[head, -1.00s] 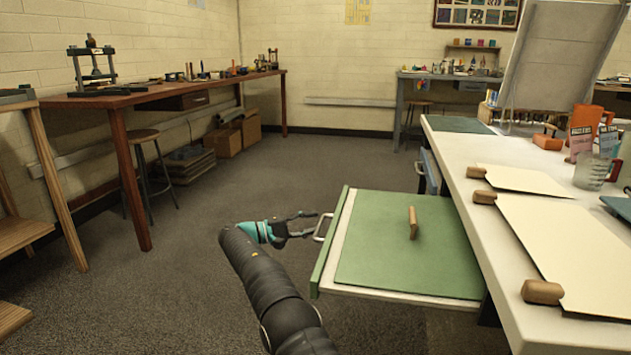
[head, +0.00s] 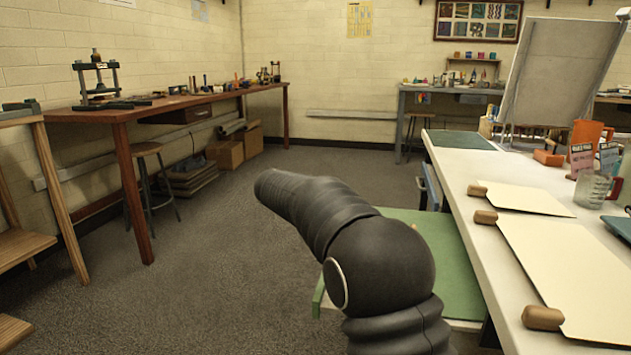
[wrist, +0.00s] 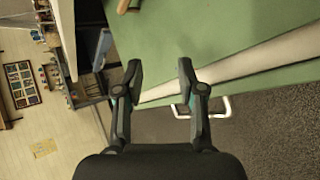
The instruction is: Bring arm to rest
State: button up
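My gripper (wrist: 161,80) is open and empty in the wrist view, its two dark fingers apart. In the head view my dark arm crosses the middle and hides the gripper. The pulled-out drawer or tray with a green surface (head: 447,250) is partly covered by my arm. In the wrist view its green surface (wrist: 210,35) lies beyond the fingers, and its pale metal handle (wrist: 225,108) is to the right of the right finger, apart from it. A bit of a wooden piece (wrist: 124,5) shows on the green surface.
The white worktable (head: 475,170) on the right holds cream sheets (head: 575,265) with wooden blocks (head: 542,317), a measuring jug (head: 587,187) and an upright panel (head: 555,75). A brown bench (head: 120,112) and stool (head: 147,150) stand left. Open carpet (head: 230,270) lies between.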

jog(key=s+d+r+m+y+p, duration=0.1)
jog(key=s+d+r+y, duration=0.15)
jog(key=s, duration=0.45)
jog(key=s+d+r+m+y, duration=0.1)
jog(key=s+d, duration=0.3)
jog(key=s, duration=0.3)
jog(key=s+d+r+m+y+p, duration=0.1)
jog(key=s+d+y, duration=0.15)
jog(key=s, duration=0.55)
jog(key=s+f+m+y, duration=0.2)
jog(key=s, duration=0.7)
jog(key=s+f+m+t+y+p, duration=0.1)
jog(key=s+f+m, duration=0.1)
jog(key=s, duration=0.8)
jog(key=shift+s+a+f+m+y, duration=0.3)
jog(key=shift+a+f+y, duration=0.1)
jog(key=shift+f, duration=0.4)
